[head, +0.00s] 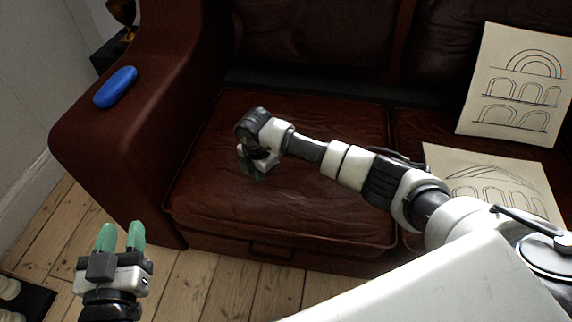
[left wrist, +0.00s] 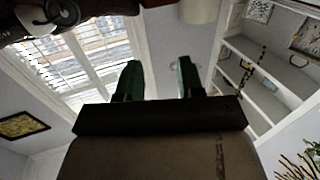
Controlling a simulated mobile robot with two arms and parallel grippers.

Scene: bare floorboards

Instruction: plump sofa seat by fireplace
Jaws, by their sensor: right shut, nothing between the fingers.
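The sofa seat is a dark red-brown leather cushion (head: 290,215) in the middle of the head view, with a smooth, slightly creased top. My right arm reaches over it from the right and hides part of it. My right gripper (head: 256,174) points down at the middle of the cushion, shut and empty; I cannot tell whether its tips touch the leather. My left gripper (head: 121,237) is in front of the sofa at the lower left, over the floor. Its green fingers are apart with nothing between them, as the left wrist view (left wrist: 158,80) also shows. No fireplace is visible.
A blue oblong object (head: 115,87) lies on the sofa's left armrest (head: 150,130). Two sheets with arch drawings are on the right seat, one leaning on the backrest (head: 515,85), one lying flat (head: 490,180). Bare floorboards (head: 205,285) lie in front.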

